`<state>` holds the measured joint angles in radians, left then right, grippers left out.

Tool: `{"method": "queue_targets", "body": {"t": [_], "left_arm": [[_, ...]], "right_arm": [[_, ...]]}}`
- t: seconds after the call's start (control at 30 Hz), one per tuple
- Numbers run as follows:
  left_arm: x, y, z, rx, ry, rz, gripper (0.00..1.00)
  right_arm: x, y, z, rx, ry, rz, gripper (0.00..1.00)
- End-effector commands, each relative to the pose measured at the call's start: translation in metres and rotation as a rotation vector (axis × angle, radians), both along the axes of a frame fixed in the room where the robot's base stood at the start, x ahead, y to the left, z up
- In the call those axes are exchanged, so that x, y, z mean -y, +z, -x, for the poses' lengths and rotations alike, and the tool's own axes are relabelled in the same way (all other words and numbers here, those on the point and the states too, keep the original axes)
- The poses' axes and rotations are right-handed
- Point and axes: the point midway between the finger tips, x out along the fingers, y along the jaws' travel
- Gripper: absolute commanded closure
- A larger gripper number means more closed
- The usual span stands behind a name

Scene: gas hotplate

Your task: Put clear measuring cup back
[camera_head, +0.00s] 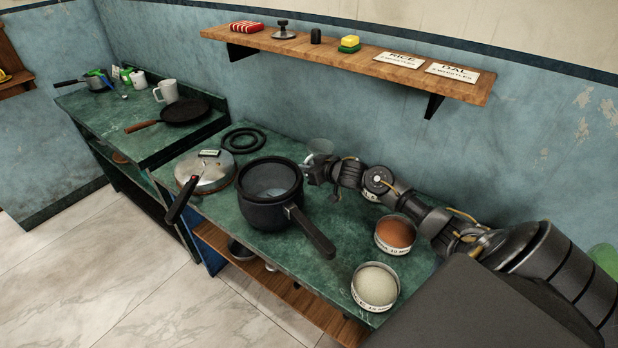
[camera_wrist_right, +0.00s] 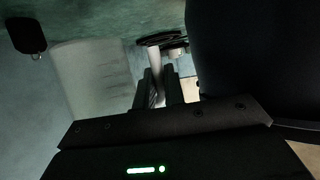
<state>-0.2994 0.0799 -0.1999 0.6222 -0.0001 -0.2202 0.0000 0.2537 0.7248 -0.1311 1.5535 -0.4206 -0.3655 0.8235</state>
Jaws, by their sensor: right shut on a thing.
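The clear measuring cup (camera_head: 320,147) shows at the back of the green counter, just behind the black pot. My right gripper (camera_head: 313,173) reaches in from the right and is shut on it. In the right wrist view the cup (camera_wrist_right: 90,82) is a pale see-through shape on the left, and its handle (camera_wrist_right: 155,72) lies between the fingers of the gripper (camera_wrist_right: 159,88). In the head view the gripper partly hides the cup, and I cannot tell whether the cup touches the counter. My left gripper is not in view.
The black pot (camera_head: 262,211) stands close beside the gripper, its handle pointing front right. A lid (camera_head: 207,177) and black rings (camera_head: 243,141) lie left. Tins of brown (camera_head: 396,233) and pale (camera_head: 376,286) grains stand front right. A wall shelf (camera_head: 330,56) hangs above.

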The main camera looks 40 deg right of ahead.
Motion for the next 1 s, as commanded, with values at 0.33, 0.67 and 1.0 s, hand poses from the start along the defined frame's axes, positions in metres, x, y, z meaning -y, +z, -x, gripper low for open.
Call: {"method": "queue_targets", "body": {"t": [0.33,0.67,1.0], "left_arm": [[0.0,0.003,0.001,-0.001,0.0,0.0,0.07],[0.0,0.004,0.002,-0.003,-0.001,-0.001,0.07],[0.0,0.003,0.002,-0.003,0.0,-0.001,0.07]], "right_arm": [[-0.001,-0.026,0.001,-0.004,-0.001,-0.001,1.0],[0.0,-0.046,0.0,0.001,0.0,0.001,1.0],[0.0,-0.048,0.0,0.0,0.0,0.0,0.75]]}}
